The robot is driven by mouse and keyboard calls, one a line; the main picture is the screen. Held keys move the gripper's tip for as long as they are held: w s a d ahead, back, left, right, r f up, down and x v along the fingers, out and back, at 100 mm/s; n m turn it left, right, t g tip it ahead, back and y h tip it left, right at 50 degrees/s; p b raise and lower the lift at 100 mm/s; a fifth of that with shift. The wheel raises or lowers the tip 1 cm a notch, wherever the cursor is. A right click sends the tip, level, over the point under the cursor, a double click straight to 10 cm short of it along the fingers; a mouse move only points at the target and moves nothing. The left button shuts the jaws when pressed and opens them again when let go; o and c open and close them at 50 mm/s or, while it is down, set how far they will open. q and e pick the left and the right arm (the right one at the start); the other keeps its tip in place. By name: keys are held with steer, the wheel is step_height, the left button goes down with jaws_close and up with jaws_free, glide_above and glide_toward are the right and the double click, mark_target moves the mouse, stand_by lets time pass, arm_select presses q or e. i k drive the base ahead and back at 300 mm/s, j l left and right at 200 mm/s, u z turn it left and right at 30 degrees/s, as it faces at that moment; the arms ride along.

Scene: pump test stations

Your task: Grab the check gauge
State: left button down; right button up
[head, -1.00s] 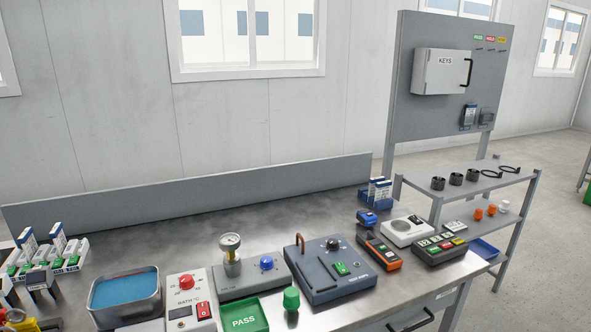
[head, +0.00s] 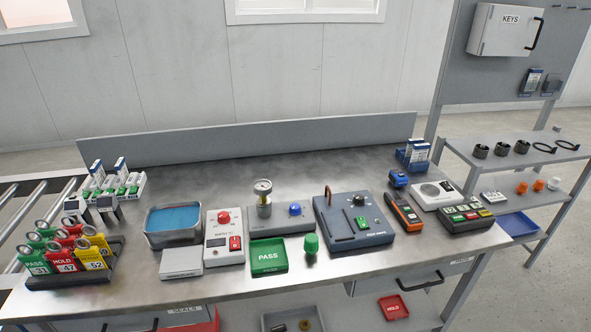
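A round dial gauge (head: 263,188), which looks like the check gauge, stands upright on a grey block with a blue knob (head: 295,209). It is at the middle of the steel bench (head: 330,165), behind the green PASS tray (head: 268,257). Its dial faces me and nothing covers it. Neither of my grippers is in the head view.
Left of the gauge are a bath controller (head: 223,240) and a blue-filled tub (head: 174,222); right is a dark blue tester (head: 352,222). A green knob (head: 310,244) stands in front. A rack of coloured tags (head: 72,278) is at front left. The bench's back middle is clear.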

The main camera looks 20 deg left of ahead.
mark_target(263, 201)
steer(key=i+l+u, duration=0.15)
steer(key=i+l, duration=0.65)
steer(key=i+l+u, duration=0.1)
steer(key=u, duration=1.25)
steer(key=k+l, duration=0.05)
